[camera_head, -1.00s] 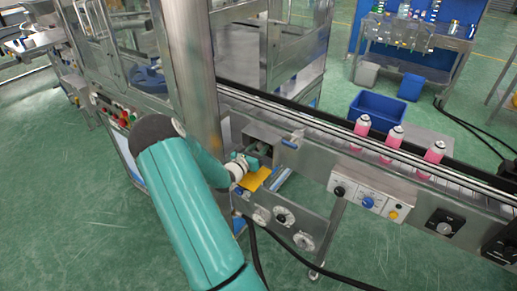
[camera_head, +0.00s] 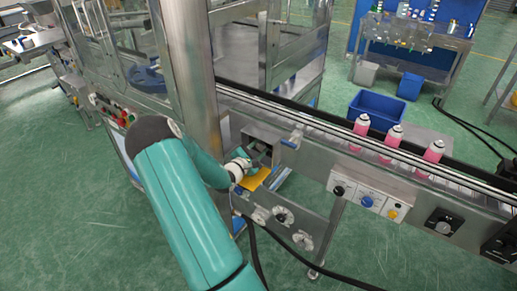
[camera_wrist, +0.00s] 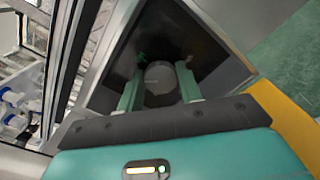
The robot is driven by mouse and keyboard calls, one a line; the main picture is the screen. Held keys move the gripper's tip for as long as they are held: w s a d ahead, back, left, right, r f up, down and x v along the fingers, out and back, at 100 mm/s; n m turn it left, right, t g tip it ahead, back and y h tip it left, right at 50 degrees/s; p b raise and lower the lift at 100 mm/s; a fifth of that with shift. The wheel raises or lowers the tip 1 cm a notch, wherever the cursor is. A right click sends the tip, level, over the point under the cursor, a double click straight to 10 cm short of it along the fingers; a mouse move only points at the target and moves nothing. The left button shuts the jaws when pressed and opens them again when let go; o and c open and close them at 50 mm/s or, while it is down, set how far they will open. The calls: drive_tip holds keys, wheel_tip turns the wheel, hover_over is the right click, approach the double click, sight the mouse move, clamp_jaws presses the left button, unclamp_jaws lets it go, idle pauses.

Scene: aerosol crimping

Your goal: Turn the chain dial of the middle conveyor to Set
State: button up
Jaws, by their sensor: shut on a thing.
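A round grey dial (camera_wrist: 160,77) sits inside a dark open-fronted metal box in the wrist view. My gripper (camera_wrist: 159,90) has one green finger on each side of the dial and is shut on it. The dial's markings and pointer are not readable. In the head view, my gripper (camera_head: 252,161) reaches into the small metal box (camera_head: 257,132) under the conveyor (camera_head: 320,138). The dial cannot be made out there.
A yellow plate (camera_head: 256,179) lies just below my gripper. A blue-handled lever (camera_head: 291,142) is close on the right. Pink cans (camera_head: 361,127) stand on the conveyor, above a control panel (camera_head: 367,196). Black cables hang below, and a steel post (camera_head: 190,75) stands close by.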

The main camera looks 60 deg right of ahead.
drive_tip(key=shift+m, duration=0.5)
drive_tip(key=o, duration=1)
drive_tip(key=a, duration=0.4)
drive_tip(key=w+a, duration=0.1)
drive_tip(key=a, duration=0.4)
drive_tip(key=w+a, duration=0.1)
drive_tip(key=a, duration=0.3)
drive_tip(key=shift+a, duration=0.35)
